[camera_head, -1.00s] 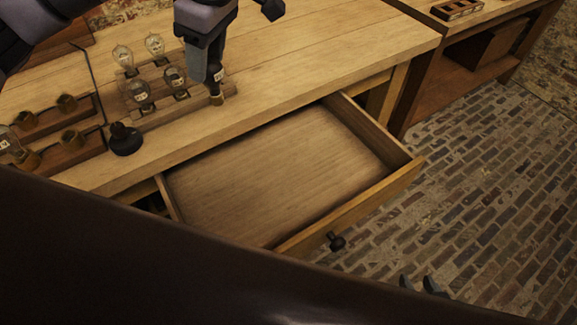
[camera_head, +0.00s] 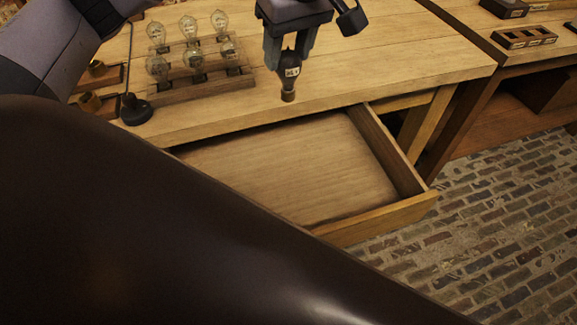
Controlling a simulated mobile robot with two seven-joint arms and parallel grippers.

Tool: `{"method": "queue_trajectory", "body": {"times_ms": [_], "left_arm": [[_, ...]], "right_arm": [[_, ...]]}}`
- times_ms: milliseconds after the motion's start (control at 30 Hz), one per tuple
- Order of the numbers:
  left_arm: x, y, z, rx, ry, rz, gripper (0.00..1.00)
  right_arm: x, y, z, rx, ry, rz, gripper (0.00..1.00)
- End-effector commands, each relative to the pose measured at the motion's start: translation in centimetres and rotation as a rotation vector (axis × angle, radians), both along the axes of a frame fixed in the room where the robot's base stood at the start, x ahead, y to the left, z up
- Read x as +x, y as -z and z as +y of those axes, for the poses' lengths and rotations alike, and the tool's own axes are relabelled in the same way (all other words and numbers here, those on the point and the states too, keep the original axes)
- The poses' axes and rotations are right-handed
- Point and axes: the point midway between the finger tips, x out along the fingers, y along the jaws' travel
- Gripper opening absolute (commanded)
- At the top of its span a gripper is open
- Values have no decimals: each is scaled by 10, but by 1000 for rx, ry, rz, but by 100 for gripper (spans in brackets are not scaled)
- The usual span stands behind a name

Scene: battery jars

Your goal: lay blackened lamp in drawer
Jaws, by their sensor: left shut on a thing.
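The blackened lamp (camera_head: 289,72) is a dark bulb with a small pale label and a brass base that points down. My left gripper (camera_head: 289,55) is shut on it and holds it upright above the front part of the bench top. My right gripper is not in view.
Several clear lamps stand in a wooden rack (camera_head: 200,82) on the bench (camera_head: 400,60). A black round base (camera_head: 136,109) with a rod is beside it. A wooden block with holes (camera_head: 524,38) lies on another bench. A dark shape covers the lower left.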

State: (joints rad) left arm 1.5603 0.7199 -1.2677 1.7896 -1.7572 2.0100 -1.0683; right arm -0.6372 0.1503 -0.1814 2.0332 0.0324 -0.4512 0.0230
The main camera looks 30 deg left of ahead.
Motion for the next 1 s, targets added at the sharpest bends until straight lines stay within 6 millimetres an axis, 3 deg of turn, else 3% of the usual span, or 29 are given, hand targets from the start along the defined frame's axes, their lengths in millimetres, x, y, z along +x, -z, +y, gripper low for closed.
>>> {"method": "queue_trajectory", "body": {"times_ms": [133,233,700,1000], "left_arm": [[0,6,0,-1,14,1,10],[-1,22,0,0,17,4,10],[-1,137,0,1,14,4,10],[-1,164,0,0,15,2,10]], "right_arm": [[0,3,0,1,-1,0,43],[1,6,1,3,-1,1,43],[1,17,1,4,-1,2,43],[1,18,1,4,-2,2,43]]}}
